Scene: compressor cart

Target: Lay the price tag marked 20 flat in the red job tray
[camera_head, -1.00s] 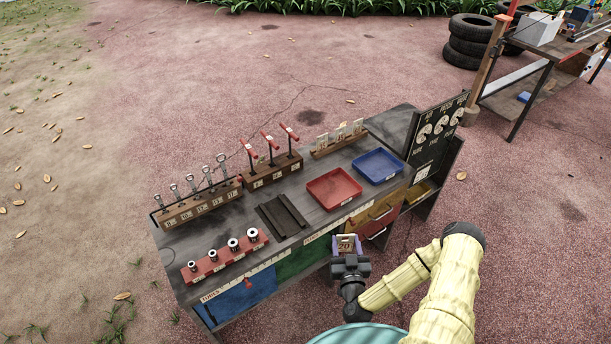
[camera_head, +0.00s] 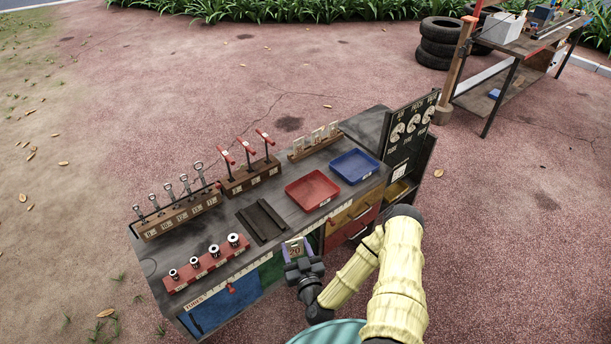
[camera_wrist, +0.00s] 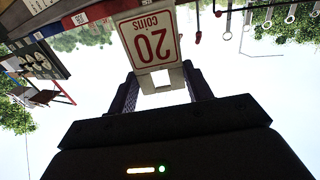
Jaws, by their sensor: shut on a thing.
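My gripper (camera_head: 298,256) is shut on the price tag marked 20 (camera_head: 294,249), at the front edge of the cart. In the wrist view the tag (camera_wrist: 149,40) is white with red print reading 20 COINS, upside down, between the two fingers (camera_wrist: 160,88). The tag stands up from the jaws rather than lying flat. The red job tray (camera_head: 312,190) sits on the cart top, to the right of and beyond my gripper, and looks empty. The tag is apart from the tray.
A blue tray (camera_head: 354,166) is right of the red one. A dark grooved mat (camera_head: 262,221) lies left of it. Racks of wrenches (camera_head: 176,213), red-handled tools (camera_head: 249,176), sockets (camera_head: 206,264) and tags (camera_head: 314,142) line the cart top. A board (camera_head: 408,130) stands at the right end.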

